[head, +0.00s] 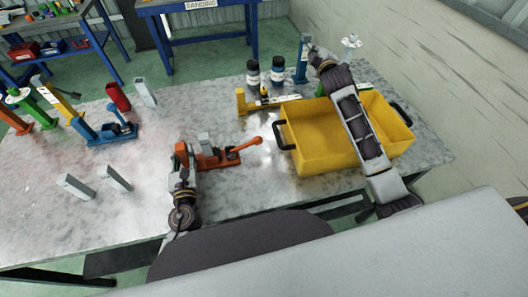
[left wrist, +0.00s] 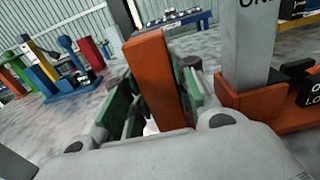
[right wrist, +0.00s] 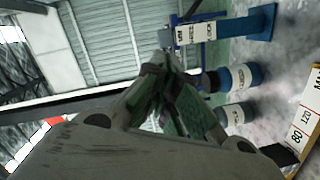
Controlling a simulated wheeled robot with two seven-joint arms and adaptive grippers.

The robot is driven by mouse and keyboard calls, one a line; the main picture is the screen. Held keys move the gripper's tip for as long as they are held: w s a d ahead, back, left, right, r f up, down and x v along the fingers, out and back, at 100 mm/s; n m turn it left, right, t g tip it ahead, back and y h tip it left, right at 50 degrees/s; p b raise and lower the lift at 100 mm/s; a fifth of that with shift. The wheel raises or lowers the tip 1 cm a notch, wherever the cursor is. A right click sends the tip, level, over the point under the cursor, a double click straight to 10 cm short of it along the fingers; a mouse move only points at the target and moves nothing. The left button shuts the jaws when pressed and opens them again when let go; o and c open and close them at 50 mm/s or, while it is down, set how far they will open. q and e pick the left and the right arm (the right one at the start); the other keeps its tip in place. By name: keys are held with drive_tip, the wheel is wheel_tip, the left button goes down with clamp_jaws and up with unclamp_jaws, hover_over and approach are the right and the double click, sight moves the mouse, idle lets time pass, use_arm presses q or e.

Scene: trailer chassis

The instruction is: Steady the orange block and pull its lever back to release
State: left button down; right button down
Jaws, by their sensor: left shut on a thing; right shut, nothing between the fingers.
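The orange block (head: 215,158) sits on the metal table, with a grey post (head: 204,142) on its base. Its orange lever (head: 247,144) sticks out to the right and slightly up. My left gripper (head: 183,162) is at the block's left end. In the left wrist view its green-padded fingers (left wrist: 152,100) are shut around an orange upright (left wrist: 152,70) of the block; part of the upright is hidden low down. My right gripper (head: 311,46) is well away from the lever, above the back of the table. In the right wrist view its fingertips (right wrist: 168,72) are together and empty.
A yellow bin (head: 287,138) with black handles stands right of the block, under my right arm. Two dark-capped bottles (head: 252,74), a blue post (head: 302,62) and a yellow device (head: 240,102) stand behind. A blue clamp (head: 100,132) and grey posts (head: 76,186) are left.

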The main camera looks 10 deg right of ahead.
drive_tip(key=s+a+f+n+y, duration=0.1)
drive_tip(key=s+a+f+n, duration=0.2)
drive_tip(key=s+a+n, duration=0.45)
drive_tip(key=s+a+f+n, duration=0.3)
drive_tip(key=a+f+n, duration=0.15)
drive_tip(key=a, duration=0.65)
drive_tip(key=s+a+f+n+y, duration=0.1)
drive_tip(key=s+a+f+n, duration=0.1)
drive_tip(key=s+a+n, duration=0.45)
drive_tip(key=s+a+f+n, duration=0.2)
drive_tip(key=s+a+n, duration=0.4)
drive_tip(key=s+a, duration=0.3)
drive_tip(key=s+d+f+g, duration=0.1)
drive_tip(key=s+d, duration=0.1)
drive_tip(key=s+d+f+n+g+h, duration=0.1)
drive_tip(key=s+d, duration=0.1)
drive_tip(key=s+d+f+n+g+h, duration=0.1)
drive_tip(key=s+d, duration=0.1)
drive_tip(key=s, duration=0.1)
drive_tip(key=shift+s+f+n, duration=0.1)
drive_tip(key=shift+f+n, duration=0.15)
drive_tip(key=shift+s+d+f+g, duration=0.3)
drive_tip(key=shift+s+d+g, duration=0.1)
drive_tip(key=shift+g, duration=0.2)
drive_tip(key=shift+w, duration=0.2)
